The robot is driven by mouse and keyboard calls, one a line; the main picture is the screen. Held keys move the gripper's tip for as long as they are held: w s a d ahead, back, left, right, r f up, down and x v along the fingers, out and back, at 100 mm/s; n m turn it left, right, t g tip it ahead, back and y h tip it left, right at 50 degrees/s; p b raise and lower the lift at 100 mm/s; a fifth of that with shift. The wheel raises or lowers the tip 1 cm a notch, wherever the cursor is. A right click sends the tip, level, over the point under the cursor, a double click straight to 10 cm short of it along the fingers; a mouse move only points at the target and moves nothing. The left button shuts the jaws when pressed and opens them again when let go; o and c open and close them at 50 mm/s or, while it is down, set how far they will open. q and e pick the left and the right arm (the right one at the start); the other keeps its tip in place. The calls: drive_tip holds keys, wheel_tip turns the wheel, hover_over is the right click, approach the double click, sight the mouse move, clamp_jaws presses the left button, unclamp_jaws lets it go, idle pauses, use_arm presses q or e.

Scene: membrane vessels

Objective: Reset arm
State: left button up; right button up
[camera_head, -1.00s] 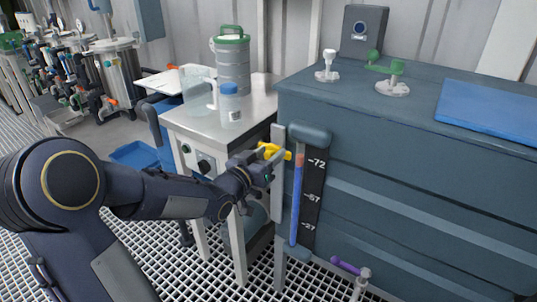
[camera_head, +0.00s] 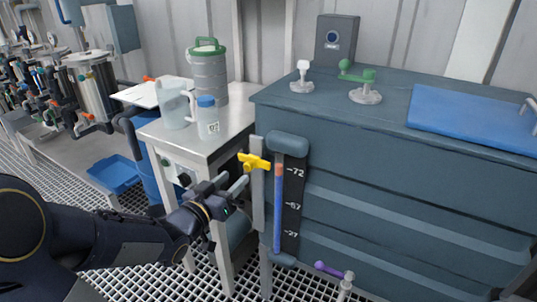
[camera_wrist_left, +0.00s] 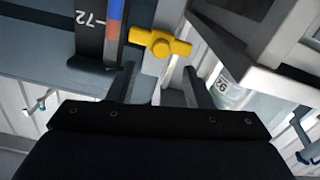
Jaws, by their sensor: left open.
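My left gripper (camera_head: 236,186) is open in front of the blue-grey cabinet's left corner. It is apart from the yellow valve handle (camera_head: 254,162), which sits on a grey upright post a little above and to the right of the fingertips in the head view. In the left wrist view the yellow handle (camera_wrist_left: 160,45) shows beyond and between the two fingers, with nothing held. My left arm reaches in from the lower left. My right gripper is not in view.
A level gauge (camera_head: 279,205) with a blue and red column is beside the post. A purple-handled valve (camera_head: 329,270) is low on the right. A white side table (camera_head: 182,143) bears a jug, a bottle (camera_head: 208,122) and a green-lidded canister (camera_head: 208,75). A blue tray (camera_head: 114,173) lies behind.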

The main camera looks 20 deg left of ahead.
use_arm(q)
drive_tip(key=s+d+f+g+h, duration=0.1)
drive_tip(key=s+d+f+g, duration=0.1)
drive_tip(key=s+d+g, duration=0.35)
drive_tip(key=s+d+f+g+h, duration=0.1)
drive_tip(key=s+d+f+g, duration=0.15)
drive_tip(key=s, duration=0.65)
drive_tip(key=s+d+f+g, duration=0.2)
drive_tip(key=s+d+g, duration=0.2)
drive_tip(key=s, duration=0.3)
wheel_tip(320, 180, up, 26)
drive_tip(key=p, duration=2.6)
drive_tip(key=shift+h, duration=0.3)
drive_tip(key=shift+s, duration=0.1)
